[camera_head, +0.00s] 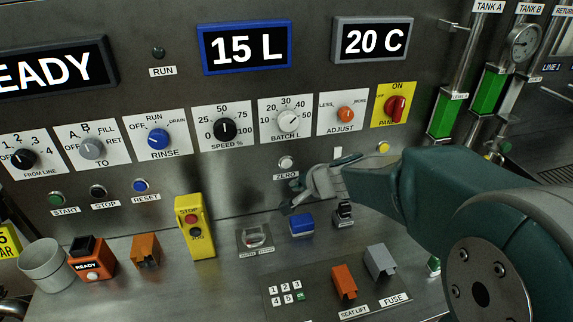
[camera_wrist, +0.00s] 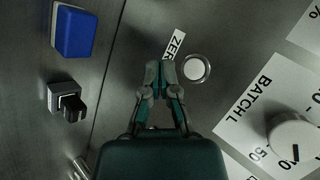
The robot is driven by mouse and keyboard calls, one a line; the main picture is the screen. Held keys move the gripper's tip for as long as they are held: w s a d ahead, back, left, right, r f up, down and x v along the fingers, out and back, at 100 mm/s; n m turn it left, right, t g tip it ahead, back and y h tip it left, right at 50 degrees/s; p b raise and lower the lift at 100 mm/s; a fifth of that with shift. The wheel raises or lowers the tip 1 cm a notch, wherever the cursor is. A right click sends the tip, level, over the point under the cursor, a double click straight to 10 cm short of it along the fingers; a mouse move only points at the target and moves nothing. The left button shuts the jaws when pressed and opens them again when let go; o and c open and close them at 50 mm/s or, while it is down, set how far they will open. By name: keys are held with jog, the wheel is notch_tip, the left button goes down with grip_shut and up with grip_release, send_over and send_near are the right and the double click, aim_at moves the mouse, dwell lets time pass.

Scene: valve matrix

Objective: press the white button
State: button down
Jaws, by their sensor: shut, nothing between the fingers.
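The white button (camera_head: 287,163) is a round cap in a metal ring on the upright panel, above the ZERO label (camera_head: 286,176). In the wrist view the white button (camera_wrist: 195,69) lies just right of my fingertips, and the ZERO label (camera_wrist: 174,46) is partly hidden behind them. My gripper (camera_head: 298,193) is below and slightly right of the button in the head view. In the wrist view my gripper (camera_wrist: 160,72) has its fingertips together with nothing between them. Its tips show apart from the button in the picture; their distance from the panel is hard to tell.
The BATCH L knob (camera_head: 289,122) is above the button. A blue block (camera_head: 301,224) and a black switch (camera_head: 344,213) sit on the sloped console below my gripper. A yellow STOP/JOG box (camera_head: 194,228) stands to the left. The panel around the button is clear.

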aim_at(285, 168)
jog(key=shift+w+a, duration=0.25)
jog(key=shift+w, duration=1)
jog(key=shift+w+a, duration=0.25)
jog(key=shift+w, duration=0.95)
jog(key=shift+w+r, duration=0.1)
jog(key=shift+w, duration=0.25)
jog(key=shift+w+a, duration=0.15)
jog(key=shift+w, duration=0.3)
dwell(0.4)
jog(key=shift+s+d, duration=0.2)
jog(key=shift+s, duration=0.65)
jog(key=shift+s+d, duration=0.25)
jog(key=shift+s, duration=1)
jog(key=shift+s+d, duration=0.25)
jog(key=shift+s, duration=0.95)
